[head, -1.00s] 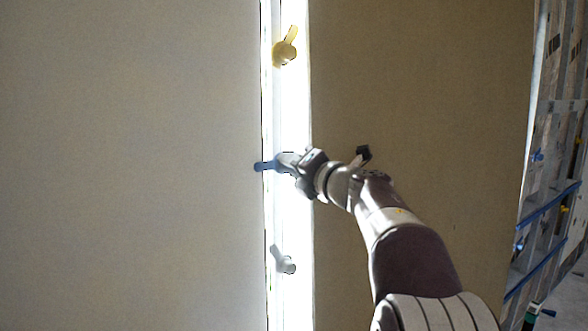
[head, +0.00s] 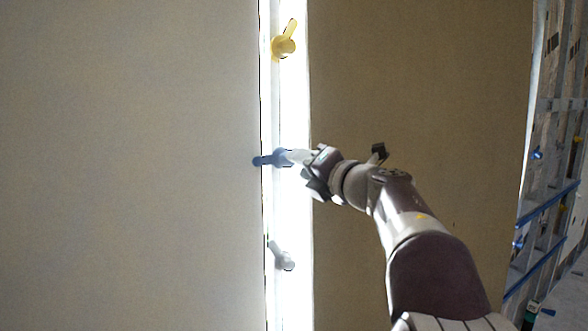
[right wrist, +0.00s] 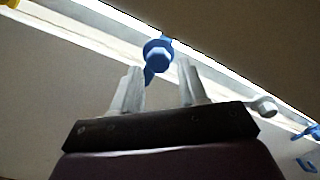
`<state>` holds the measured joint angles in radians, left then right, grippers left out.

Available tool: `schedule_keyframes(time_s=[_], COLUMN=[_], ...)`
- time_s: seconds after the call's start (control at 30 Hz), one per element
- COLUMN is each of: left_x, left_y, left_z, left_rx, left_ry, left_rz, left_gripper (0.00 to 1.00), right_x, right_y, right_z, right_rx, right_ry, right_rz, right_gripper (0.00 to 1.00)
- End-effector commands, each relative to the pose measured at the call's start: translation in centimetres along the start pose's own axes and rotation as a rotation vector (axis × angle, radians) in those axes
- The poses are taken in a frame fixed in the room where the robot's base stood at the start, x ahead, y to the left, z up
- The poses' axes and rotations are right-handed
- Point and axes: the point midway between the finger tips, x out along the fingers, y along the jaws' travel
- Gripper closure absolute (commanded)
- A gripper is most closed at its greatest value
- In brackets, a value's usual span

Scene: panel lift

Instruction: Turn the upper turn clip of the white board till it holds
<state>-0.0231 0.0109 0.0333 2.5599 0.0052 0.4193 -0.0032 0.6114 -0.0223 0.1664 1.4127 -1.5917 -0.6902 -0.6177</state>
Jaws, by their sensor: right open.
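The pale board (head: 130,165) fills the left of the head view, with its edge along a bright upright strip. A blue turn clip (head: 268,160) sits on the strip at mid height, lying nearly level, its left end across the board's edge. A yellow clip (head: 284,46) is above it, tilted up; a whitish clip (head: 283,260) is below, tilted up-left. My right gripper (head: 296,158) is just right of the blue clip. In the right wrist view its open fingers (right wrist: 160,72) stand either side of the blue clip (right wrist: 157,54), which appears beyond the fingertips. My left gripper is out of view.
A brown panel (head: 420,90) stands right of the strip, behind my right arm. A metal rack with blue bars (head: 545,210) is at the far right. The right wrist view also shows a whitish knob (right wrist: 263,106) and another blue part (right wrist: 312,131).

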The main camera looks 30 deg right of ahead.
Motion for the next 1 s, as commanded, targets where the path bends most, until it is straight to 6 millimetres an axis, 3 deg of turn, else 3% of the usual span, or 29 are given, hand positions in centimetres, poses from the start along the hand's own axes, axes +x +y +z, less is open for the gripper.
schedule_keyframes(time_s=[0.03, 0.2, 0.33, 0.5, 1.0], left_x=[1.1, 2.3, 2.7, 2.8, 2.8], left_y=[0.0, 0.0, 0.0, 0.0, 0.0], left_z=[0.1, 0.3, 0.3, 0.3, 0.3], left_rx=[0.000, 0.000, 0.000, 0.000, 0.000], left_ry=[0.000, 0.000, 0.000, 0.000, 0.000], left_rz=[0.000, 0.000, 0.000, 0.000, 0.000], left_gripper=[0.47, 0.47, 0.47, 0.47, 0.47], right_x=[-1.6, -5.9, -7.9, -8.7, -8.7], right_y=[-0.5, -0.5, -0.3, -0.2, -0.3], right_z=[-0.3, -0.2, -0.1, -0.1, 0.3], right_rx=[-0.004, -0.002, -0.001, 0.000, 0.026], right_ry=[-0.005, -0.003, -0.002, 0.002, -0.017], right_rz=[-0.002, -0.003, -0.002, -0.002, -0.011], right_gripper=[0.57, 0.57, 0.57, 0.57, 0.57])
